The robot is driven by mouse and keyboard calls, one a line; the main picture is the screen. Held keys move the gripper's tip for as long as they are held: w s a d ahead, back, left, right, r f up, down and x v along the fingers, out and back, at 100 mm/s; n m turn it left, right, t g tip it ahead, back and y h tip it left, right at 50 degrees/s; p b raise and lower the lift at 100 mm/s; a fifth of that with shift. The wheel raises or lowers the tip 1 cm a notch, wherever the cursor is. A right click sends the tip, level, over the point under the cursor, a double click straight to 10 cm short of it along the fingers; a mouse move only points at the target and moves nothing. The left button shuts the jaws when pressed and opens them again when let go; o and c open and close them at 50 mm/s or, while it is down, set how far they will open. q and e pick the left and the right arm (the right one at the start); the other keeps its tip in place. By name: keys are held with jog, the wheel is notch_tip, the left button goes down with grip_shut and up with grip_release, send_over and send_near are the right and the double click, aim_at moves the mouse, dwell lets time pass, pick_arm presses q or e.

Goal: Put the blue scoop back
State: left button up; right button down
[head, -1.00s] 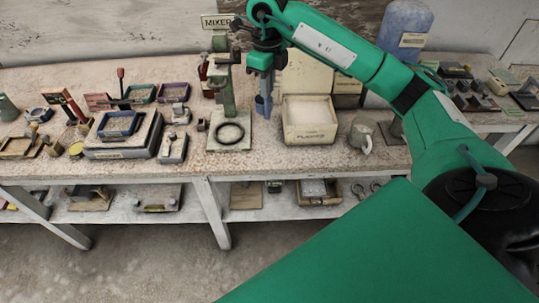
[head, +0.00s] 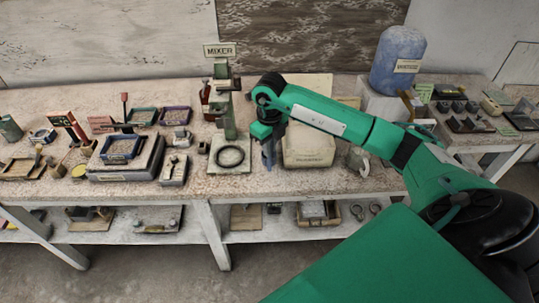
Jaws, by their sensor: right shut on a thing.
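My right gripper (head: 267,142) reaches in from the right over the bench. It is shut on the blue scoop (head: 267,155), which hangs down below it. The scoop is small and partly hidden by the gripper. It hangs at the left side of a cream bin (head: 308,158) with a label on its front; I cannot tell whether it touches the bin or the bench. My arm hides much of the bin's top. My left gripper is not in view.
Left of the scoop stands the mixer (head: 228,115), with a black ring (head: 230,157) on its base plate. A metal jug (head: 359,160) stands right of the bin. A blue drum (head: 397,62) is at the back right. Trays and a scale (head: 124,160) crowd the left.

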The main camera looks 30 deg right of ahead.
aim_at(269, 170)
jog(key=shift+f, duration=0.75)
notch_tip(269, 170, down, 4)
jog(key=shift+p, duration=0.7)
jog(key=shift+f, duration=0.25)
jog(key=c, duration=1.4)
grip_release()
jog(key=shift+r, duration=0.1)
notch_tip(269, 170, up, 11)
jog(key=b, duration=0.4)
jog(key=shift+r, duration=0.55)
